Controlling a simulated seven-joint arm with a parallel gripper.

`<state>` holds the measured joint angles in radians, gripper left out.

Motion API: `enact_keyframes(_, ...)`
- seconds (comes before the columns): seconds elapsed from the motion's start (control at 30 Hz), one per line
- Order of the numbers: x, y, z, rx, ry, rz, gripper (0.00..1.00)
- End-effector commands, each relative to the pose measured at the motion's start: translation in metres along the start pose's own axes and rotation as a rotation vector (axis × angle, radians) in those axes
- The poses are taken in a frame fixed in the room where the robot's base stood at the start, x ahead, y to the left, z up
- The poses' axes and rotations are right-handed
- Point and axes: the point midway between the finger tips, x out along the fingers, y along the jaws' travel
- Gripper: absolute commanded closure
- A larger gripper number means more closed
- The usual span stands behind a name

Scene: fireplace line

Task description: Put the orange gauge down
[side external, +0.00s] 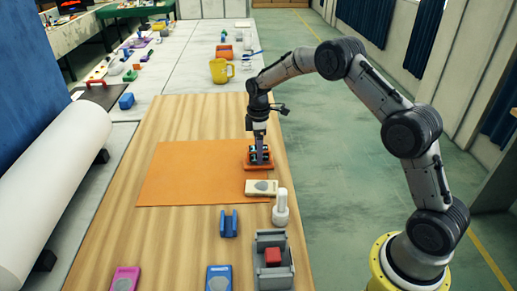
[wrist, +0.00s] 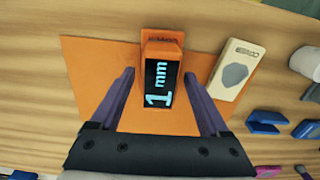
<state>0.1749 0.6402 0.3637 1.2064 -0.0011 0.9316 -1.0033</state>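The orange gauge (side external: 258,167) rests at the right edge of the flat orange mat (side external: 185,175). In the wrist view, the gauge (wrist: 176,40) has a dark face with blue "1 mm" lettering. My gripper (side external: 259,153) is right above and around it in the side view. In the wrist view, my gripper's (wrist: 162,73) two purple fingers stand apart on either side of the gauge, with a narrow gap at each side. The gripper partly hides the gauge in the side view.
A cream block with a grey patch (side external: 261,188) lies close in front of the gauge. A white cylinder piece (side external: 280,210), a grey tray (side external: 261,272) with a red block (side external: 273,257), and a blue holder (side external: 228,224) stand nearer. The mat's left part is clear.

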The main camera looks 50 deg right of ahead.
Motion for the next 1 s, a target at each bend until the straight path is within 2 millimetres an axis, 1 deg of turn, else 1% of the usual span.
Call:
enact_keyframes(0.17,-0.001,0.0,0.0,0.0,0.0,0.0,0.21)
enact_keyframes(0.27,-0.007,0.001,0.0,0.0,0.001,0.002,0.21)
enact_keyframes(0.37,-0.021,0.001,-0.001,0.0,0.002,0.004,0.21)
enact_keyframes(0.7,-0.09,0.001,-0.001,0.0,0.003,0.004,0.21)
enact_keyframes(0.83,-0.109,0.001,0.0,0.0,0.002,0.003,0.21)
enact_keyframes(1.0,-0.122,0.0,0.0,0.0,0.001,0.001,0.21)
